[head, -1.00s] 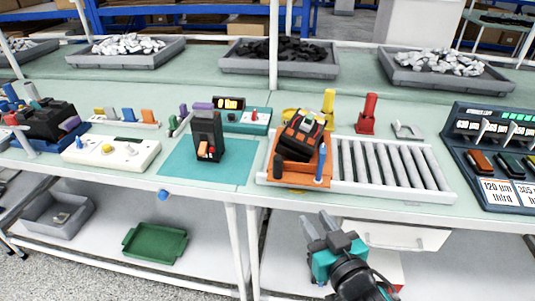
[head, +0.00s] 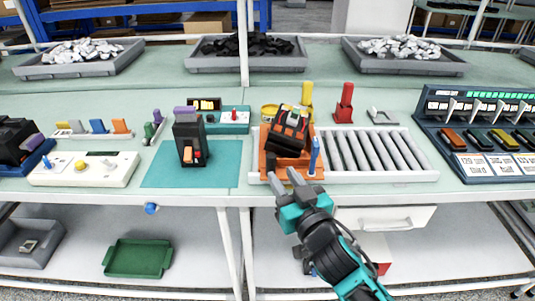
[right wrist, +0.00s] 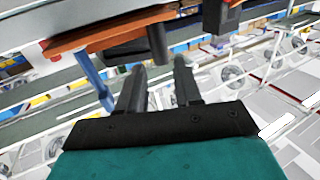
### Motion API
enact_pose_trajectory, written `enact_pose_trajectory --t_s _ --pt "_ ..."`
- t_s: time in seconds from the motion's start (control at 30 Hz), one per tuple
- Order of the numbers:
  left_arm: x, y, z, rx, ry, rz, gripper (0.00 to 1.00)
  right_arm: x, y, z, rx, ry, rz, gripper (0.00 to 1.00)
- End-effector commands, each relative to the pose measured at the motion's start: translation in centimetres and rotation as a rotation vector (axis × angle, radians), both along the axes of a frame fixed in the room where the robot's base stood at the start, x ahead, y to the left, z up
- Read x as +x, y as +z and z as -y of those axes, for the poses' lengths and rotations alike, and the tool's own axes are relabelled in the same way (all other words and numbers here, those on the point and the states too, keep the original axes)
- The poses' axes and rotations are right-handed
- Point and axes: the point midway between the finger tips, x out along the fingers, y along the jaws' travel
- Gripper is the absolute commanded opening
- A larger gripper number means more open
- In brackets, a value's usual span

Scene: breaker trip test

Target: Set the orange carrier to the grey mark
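The orange carrier (head: 303,172) sits at the left end of the roller track (head: 385,152), with a dark breaker with orange and red parts (head: 289,133) tilted on it. A blue post (head: 314,156) stands at its front right and a short black post (head: 271,163) at its front left. My right gripper (head: 282,177) is open and empty, just in front of the carrier's near edge. In the right wrist view its two fingers (right wrist: 157,85) are apart, with the orange carrier (right wrist: 112,35) beyond them. I cannot make out a grey mark. My left gripper is out of view.
A teal mat (head: 215,170) with an upright black breaker (head: 188,142) lies left of the track. A red block (head: 344,105) and a yellow block (head: 306,95) stand behind it. A dark panel with levers (head: 480,125) is at right. The rollers right of the carrier are clear.

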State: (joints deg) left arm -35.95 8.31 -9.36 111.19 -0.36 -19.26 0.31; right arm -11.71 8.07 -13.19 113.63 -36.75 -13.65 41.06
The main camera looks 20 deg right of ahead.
Motion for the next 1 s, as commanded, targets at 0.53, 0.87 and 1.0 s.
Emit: enact_pose_trajectory --t_s 0.53,0.87,1.0 --pt "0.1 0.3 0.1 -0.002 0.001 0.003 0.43 8.3 0.0 -0.9 0.000 0.000 0.000 0.34" --pt "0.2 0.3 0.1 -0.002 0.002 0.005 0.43 8.9 0.0 -1.0 -0.001 0.000 -0.001 0.34" --pt "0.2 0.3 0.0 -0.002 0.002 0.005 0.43 8.9 0.0 -1.0 -0.001 0.000 -0.001 0.28"
